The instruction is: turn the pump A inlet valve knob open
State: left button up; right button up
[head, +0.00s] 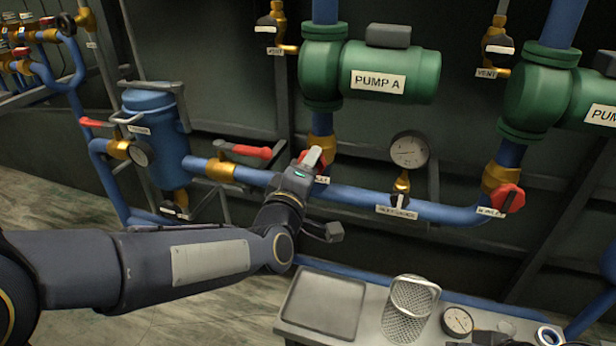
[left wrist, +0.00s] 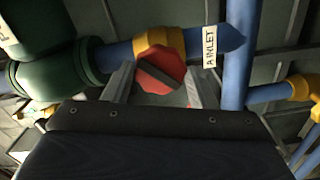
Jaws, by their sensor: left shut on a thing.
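Pump A (head: 390,72) is the green pump with the "PUMP A" label at the top middle of the head view. Its inlet valve knob (left wrist: 160,69) is a red octagonal knob with a dark bar across its face, on a brass valve body (left wrist: 158,40) beside the "A INLET" tag (left wrist: 209,46). In the head view the knob is mostly hidden by my left gripper (head: 312,160), which reaches it from the lower left. In the left wrist view the fingers (left wrist: 158,88) stand on either side of the knob, shut on it. My right gripper is not in view.
A red-handled valve (head: 245,151) is on the blue pipe just left of my gripper. A pressure gauge (head: 408,150) and another red knob (head: 508,198) are to the right. A cart with a tray (head: 322,304) and a mesh basket (head: 409,310) stands below.

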pick_arm(q)
jog(key=shift+f, duration=0.15)
jog(key=n+b, duration=0.4)
jog(key=shift+n, duration=0.4)
dwell(0.4)
jog(key=n+b, duration=0.1)
jog(key=n, duration=0.3)
jog(key=o, duration=1)
